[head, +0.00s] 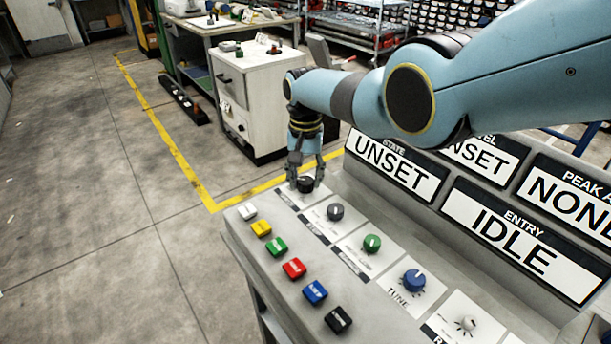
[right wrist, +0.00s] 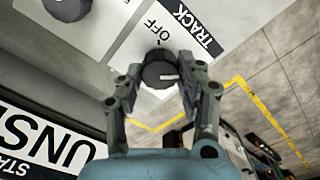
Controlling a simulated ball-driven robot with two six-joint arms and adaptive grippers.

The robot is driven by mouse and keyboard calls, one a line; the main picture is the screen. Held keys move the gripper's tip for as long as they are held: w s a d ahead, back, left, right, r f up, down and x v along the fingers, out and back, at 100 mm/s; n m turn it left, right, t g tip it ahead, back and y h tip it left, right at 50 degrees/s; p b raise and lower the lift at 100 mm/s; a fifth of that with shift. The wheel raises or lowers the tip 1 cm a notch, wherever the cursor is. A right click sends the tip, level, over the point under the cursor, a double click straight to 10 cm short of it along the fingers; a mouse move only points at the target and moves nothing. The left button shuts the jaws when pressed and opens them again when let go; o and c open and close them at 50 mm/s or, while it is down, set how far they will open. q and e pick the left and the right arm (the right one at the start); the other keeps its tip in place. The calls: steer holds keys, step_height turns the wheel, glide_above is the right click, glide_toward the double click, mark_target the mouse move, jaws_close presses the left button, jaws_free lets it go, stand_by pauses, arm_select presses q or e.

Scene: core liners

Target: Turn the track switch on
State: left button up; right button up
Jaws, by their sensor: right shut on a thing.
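The track switch (right wrist: 159,71) is a dark round knob with a white pointer line, under a black TRACK label (right wrist: 190,30) with OFF printed beside it. In the right wrist view its pointer line runs sideways, toward the right finger, and not at the OFF word. In the head view the knob (head: 305,184) is at the far end of the console's knob row. My right gripper (head: 306,178) reaches down over it from above. In the right wrist view its fingers (right wrist: 161,88) are on either side of the knob and shut on it. My left gripper is not in view.
The grey console (head: 245,240) carries a grey knob (head: 335,211), a green knob (head: 372,243), a blue knob (head: 414,281) and several coloured buttons. Display plates such as STATE UNSET (head: 391,166) stand behind the knobs. A white cabinet (head: 250,95) stands beyond. Floor at left is clear.

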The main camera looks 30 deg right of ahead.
mark_target(305, 180)
steer(key=o, duration=1.1)
steer(key=shift+o, duration=0.2)
steer(key=shift+r, duration=0.15)
step_height(305, 180, up, 12)
steer(key=shift+a+f, duration=0.1)
steer(key=shift+f, duration=0.1)
